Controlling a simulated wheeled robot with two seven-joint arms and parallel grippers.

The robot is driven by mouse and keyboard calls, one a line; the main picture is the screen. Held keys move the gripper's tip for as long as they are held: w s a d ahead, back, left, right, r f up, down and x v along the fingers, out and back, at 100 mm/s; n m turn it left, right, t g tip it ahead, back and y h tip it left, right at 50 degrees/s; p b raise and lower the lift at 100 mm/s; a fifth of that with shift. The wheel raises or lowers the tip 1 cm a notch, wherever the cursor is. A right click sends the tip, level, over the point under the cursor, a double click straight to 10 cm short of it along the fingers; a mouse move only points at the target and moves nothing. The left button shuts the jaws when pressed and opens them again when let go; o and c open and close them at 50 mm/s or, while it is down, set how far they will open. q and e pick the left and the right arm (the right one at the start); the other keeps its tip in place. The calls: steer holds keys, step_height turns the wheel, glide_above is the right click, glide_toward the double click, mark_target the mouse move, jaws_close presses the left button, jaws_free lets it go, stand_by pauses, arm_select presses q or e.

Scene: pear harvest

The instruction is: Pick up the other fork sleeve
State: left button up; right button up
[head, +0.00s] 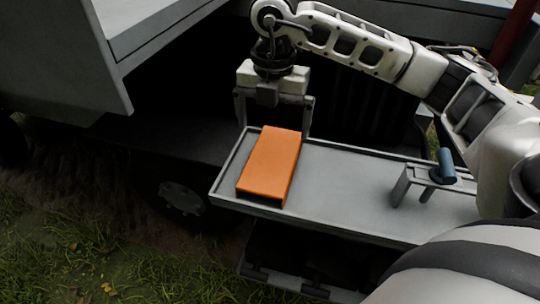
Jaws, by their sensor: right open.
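An orange fork sleeve (269,162), a long box shape, lies at the left end of a grey tray (345,187). Its near end shows a dark opening. My right gripper (274,122) is above the sleeve's far end, pointing down. Its two fingers are spread wide, one on each side of the sleeve's far end, and nothing is held between them. I cannot tell whether the fingers touch the sleeve. My left gripper is not in view.
A grey bracket with a blue cylinder (442,168) stands on the tray's right part. The tray between it and the sleeve is bare. Grey vehicle panels (62,52) are at upper left. A wheel (181,198) and grass (70,250) lie below.

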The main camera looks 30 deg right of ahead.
mark_target(273, 155)
step_height(273, 155, down, 10)
steer(key=shift+s+r, duration=0.1)
steer(key=shift+r, duration=0.1)
stand_by(0.3)
steer(key=c, duration=0.9)
